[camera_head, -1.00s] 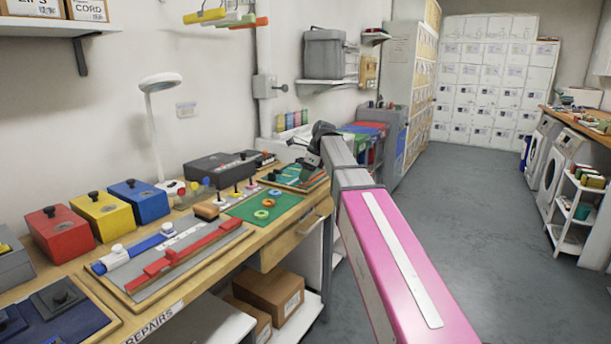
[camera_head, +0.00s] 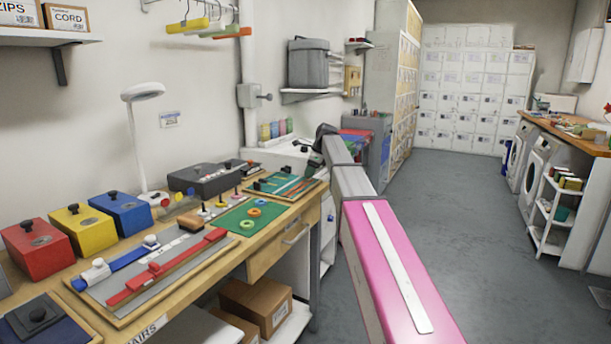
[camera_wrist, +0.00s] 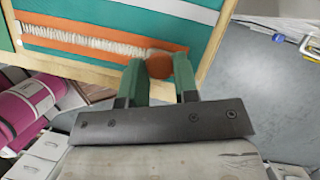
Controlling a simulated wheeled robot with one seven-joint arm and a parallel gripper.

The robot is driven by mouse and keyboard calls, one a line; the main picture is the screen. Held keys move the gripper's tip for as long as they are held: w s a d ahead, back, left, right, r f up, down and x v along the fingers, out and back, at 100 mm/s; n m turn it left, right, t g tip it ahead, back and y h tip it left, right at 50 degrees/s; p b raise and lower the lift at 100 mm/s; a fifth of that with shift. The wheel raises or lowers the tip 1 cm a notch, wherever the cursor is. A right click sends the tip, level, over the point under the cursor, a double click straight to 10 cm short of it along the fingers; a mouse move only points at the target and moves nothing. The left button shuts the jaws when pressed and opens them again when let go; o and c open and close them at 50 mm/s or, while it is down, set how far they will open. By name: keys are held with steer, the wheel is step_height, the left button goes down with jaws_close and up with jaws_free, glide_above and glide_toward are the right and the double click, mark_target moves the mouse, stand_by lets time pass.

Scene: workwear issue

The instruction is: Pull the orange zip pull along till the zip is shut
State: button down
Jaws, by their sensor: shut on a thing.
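The zip board (camera_head: 262,185) lies at the far end of the bench, teal with orange bands. In the wrist view, a pale toothed strip, the zip (camera_wrist: 85,40), runs along an orange band on the board. The round orange zip pull (camera_wrist: 160,66) sits at the right end of the visible teeth. My gripper (camera_wrist: 158,72) is shut on the pull, a green finger on each side. In the head view, my gripper (camera_head: 314,168) is over the board's right part, and my arm hides some of the area behind it. The pull is too small to make out there.
A green mat (camera_head: 245,217) with coloured rings lies nearer on the bench. A black case (camera_head: 205,177) stands behind it. Red, yellow and blue boxes (camera_head: 120,212) and a lamp (camera_head: 143,92) line the wall side. The floor (camera_head: 430,210) to the right is clear.

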steer(key=shift+w+d, duration=0.15)
steer(key=shift+w, duration=0.05)
steer(key=c, duration=0.9)
jaws_free()
steer(key=shift+o, duration=0.2)
steer(key=v, duration=1)
steer(key=shift+r, duration=0.4)
steer(key=shift+s+d, duration=0.1)
steer(key=shift+s, duration=0.1)
